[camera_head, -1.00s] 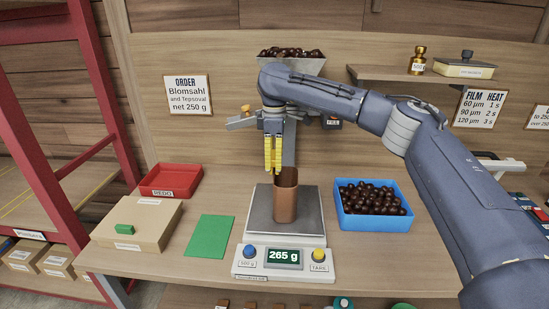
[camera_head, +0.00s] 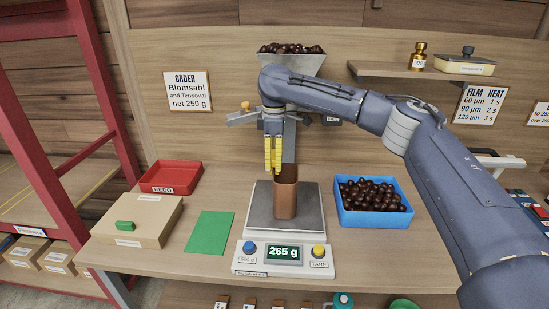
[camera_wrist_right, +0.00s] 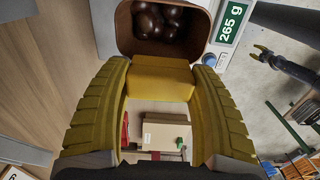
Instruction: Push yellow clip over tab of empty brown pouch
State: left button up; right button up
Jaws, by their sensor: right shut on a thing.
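The brown pouch (camera_head: 286,198) stands upright and open-topped on the scale. It is not empty: the right wrist view shows several chestnuts (camera_wrist_right: 158,20) inside it. My right gripper (camera_head: 273,168) points down at the pouch's back left rim. In the right wrist view its ribbed yellow fingers (camera_wrist_right: 162,85) are shut on a yellow block, which looks like the yellow clip (camera_wrist_right: 160,78). The clip lies right at the pouch's rim; I cannot tell whether it touches or covers a tab. My left gripper (camera_wrist_right: 262,50) shows only small and far off in the right wrist view.
The scale (camera_head: 257,215) reads 265 g. A blue tray (camera_head: 375,219) of chestnuts stands right of it. A green mat (camera_head: 210,233), a cardboard box (camera_head: 150,212) and a red tray (camera_head: 171,190) lie left. A hopper (camera_head: 292,67) of chestnuts is behind my right wrist.

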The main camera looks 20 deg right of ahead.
jog(key=shift+f, duration=0.4)
dwell(0.4)
jog(key=o, duration=1.2)
